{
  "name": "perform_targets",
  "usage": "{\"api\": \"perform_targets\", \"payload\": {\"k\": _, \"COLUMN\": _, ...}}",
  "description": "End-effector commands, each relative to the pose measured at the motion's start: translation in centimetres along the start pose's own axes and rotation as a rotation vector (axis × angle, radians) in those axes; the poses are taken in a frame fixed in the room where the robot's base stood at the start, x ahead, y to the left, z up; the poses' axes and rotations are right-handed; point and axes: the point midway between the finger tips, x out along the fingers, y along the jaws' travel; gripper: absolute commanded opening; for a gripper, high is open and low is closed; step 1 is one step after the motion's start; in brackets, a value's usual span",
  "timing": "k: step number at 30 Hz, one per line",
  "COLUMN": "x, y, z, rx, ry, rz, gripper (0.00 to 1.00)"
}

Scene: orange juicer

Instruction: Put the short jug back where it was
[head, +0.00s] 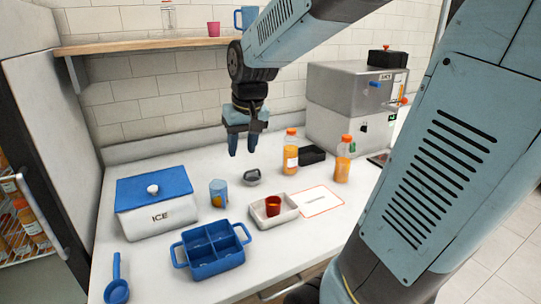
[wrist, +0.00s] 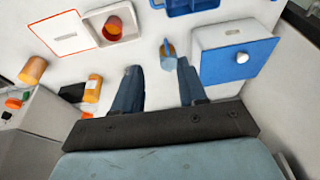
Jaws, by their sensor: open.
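A short blue vessel with an orange-yellow patch (head: 218,194), probably the short jug, stands upright on the white counter between the ice box and the white tray. In the wrist view, it (wrist: 168,47) shows just beyond and between the fingertips, apart from them. My gripper (head: 243,150) is open and empty, raised above the counter behind the vessel; its two fingers also show in the wrist view (wrist: 158,66). A blue mug-like jug (head: 247,18) stands on the wooden shelf. I cannot tell which spot the short jug came from.
An ice box (head: 157,215) with a blue lid, a blue divided caddy (head: 213,269) and a white tray (head: 254,222) holding a red cup (head: 273,206) surround the vessel. A dark grey object (head: 251,177), juice bottles (head: 290,152) and a juicer machine (head: 335,125) stand behind and right.

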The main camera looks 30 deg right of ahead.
Motion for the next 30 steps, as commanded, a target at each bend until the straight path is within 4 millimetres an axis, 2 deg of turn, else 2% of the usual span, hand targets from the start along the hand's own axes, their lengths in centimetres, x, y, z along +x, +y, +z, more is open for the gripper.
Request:
{"api": "perform_targets", "payload": {"k": 1, "x": -1.1, "y": 0.1, "z": 1.2, "rx": -0.001, "ry": 0.023, "rz": 0.000, "gripper": 0.42}}
{"api": "perform_targets", "payload": {"k": 6, "x": -3.9, "y": 0.3, "z": 4.8, "rx": -0.009, "ry": 0.088, "rz": 0.006, "gripper": 0.42}}
{"api": "perform_targets", "payload": {"k": 15, "x": -6.7, "y": 0.6, "z": 10.7, "rx": -0.022, "ry": 0.185, "rz": 0.031, "gripper": 0.42}}
{"api": "perform_targets", "payload": {"k": 21, "x": -7.2, "y": 0.3, "z": 12.4, "rx": -0.025, "ry": 0.214, "rz": 0.042, "gripper": 0.42}}
{"api": "perform_targets", "payload": {"k": 30, "x": -7.2, "y": 0.3, "z": 12.6, "rx": -0.025, "ry": 0.215, "rz": 0.043, "gripper": 0.42}}
